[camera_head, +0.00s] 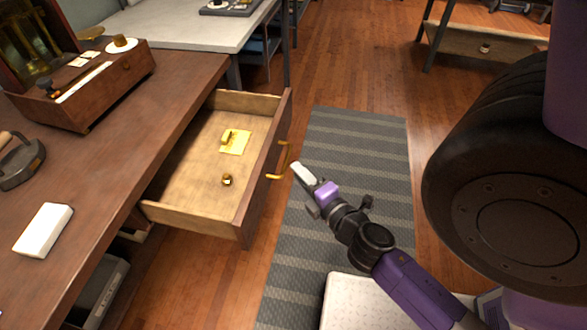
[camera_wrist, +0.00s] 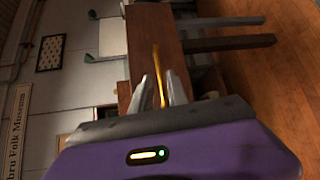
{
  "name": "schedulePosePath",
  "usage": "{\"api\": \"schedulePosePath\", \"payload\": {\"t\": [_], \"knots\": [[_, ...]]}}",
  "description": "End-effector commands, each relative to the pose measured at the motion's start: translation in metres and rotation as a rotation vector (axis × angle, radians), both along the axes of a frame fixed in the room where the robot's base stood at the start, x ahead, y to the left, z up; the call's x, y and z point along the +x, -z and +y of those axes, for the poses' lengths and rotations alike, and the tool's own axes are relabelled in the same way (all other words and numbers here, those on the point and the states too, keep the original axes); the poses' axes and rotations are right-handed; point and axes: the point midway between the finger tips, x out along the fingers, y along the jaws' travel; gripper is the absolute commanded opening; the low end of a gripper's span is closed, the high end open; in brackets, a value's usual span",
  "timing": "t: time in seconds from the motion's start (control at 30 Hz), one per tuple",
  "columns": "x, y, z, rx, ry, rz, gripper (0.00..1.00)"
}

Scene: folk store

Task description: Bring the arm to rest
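My arm reaches in from the lower right in the head view, with my gripper (camera_head: 303,172) just right of the open drawer's front. In the wrist view the two pale fingers of my gripper (camera_wrist: 158,86) stand apart with a gap between them. The brass drawer handle (camera_wrist: 157,62) shows beyond and between the fingers. In the head view the handle (camera_head: 283,163) is close to the fingertips, seemingly apart from them. The wooden drawer (camera_head: 190,200) is pulled out and holds a small brass piece on a yellow paper (camera_head: 236,146) and a small brass knob (camera_head: 227,180).
The dark wooden desk (camera_head: 140,110) carries a wooden box (camera_head: 110,90), a white block (camera_head: 44,230) and a dark iron (camera_head: 20,165). A grey table (camera_head: 180,20) stands behind. The striped rug (camera_head: 350,140) and the floor right of the drawer are mostly clear.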

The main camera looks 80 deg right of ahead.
Motion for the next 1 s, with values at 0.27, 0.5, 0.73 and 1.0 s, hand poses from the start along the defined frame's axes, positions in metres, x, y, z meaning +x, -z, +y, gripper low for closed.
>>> {"api": "schedulePosePath", "payload": {"t": [0.27,0.5,0.73,1.0], "knots": [[-0.005,-0.002,0.006,0.000,-0.001,-0.001,0.20],[-0.005,-0.002,0.006,0.000,-0.001,0.000,0.20],[-0.005,-0.001,0.006,0.002,-0.001,-0.001,0.20],[0.009,-0.024,0.031,0.268,-0.030,-0.294,0.20]]}}
